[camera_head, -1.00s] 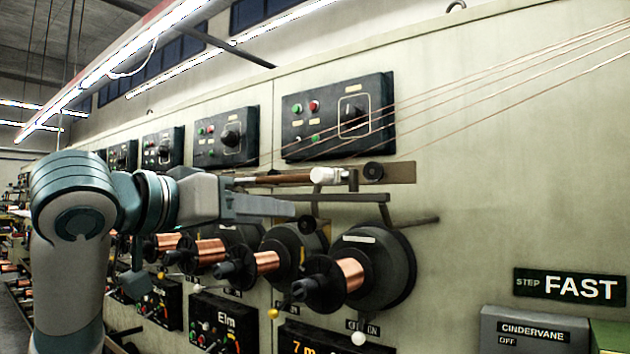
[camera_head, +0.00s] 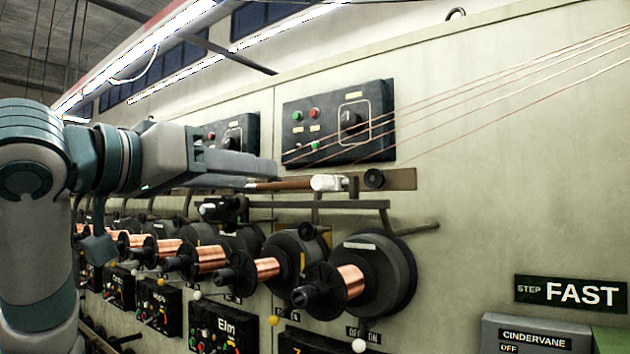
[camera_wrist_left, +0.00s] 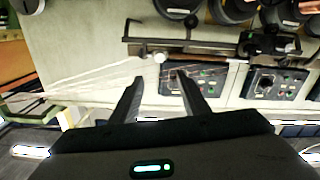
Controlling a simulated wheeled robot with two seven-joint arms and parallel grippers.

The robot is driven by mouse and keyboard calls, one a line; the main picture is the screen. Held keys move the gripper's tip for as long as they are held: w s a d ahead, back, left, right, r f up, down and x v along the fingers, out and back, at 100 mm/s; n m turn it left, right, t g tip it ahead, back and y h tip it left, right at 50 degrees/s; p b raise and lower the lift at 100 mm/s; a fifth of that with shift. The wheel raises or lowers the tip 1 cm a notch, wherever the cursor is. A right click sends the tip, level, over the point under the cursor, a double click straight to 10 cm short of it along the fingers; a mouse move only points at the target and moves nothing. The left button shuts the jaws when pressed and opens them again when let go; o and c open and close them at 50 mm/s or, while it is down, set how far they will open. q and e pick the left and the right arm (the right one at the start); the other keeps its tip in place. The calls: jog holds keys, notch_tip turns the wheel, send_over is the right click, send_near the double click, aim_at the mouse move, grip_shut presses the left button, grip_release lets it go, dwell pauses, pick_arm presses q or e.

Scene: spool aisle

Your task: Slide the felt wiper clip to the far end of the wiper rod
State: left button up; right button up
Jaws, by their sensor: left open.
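The wiper rod (camera_head: 285,185) is a brown rod running along the panel, below the switch boxes in the head view. A white piece that looks like the felt wiper clip (camera_head: 328,182) sits around its near, right end. In the left wrist view the white piece (camera_wrist_left: 160,57) shows small, just beyond the gap between my fingers. My left gripper (camera_head: 272,170) is open and empty; it appears in front of and above the rod's left part, and also shows in the left wrist view (camera_wrist_left: 160,77). I cannot tell if it touches the rod. My right gripper is not in view.
A dark rail (camera_head: 340,204) runs just below the rod and carries a black fitting (camera_head: 222,208). Copper spools (camera_head: 350,282) stick out below. A switch box (camera_head: 338,122) is above, with thin copper wires crossing it. The panel at right is mostly clear.

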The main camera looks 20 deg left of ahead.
aim_at(316, 181)
pick_arm(q)
jog(key=p+x, duration=0.2)
jog(key=x, duration=1.3)
jog(key=shift+p, duration=0.35)
jog(key=shift+w+d+f, duration=0.1)
jog(key=shift+w+d, duration=0.15)
jog(key=shift+w, duration=0.4)
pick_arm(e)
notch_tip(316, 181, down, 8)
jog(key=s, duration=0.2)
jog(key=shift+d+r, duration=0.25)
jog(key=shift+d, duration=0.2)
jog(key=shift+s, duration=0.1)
pick_arm(q)
jog(key=shift+a, duration=0.1)
grip_shut()
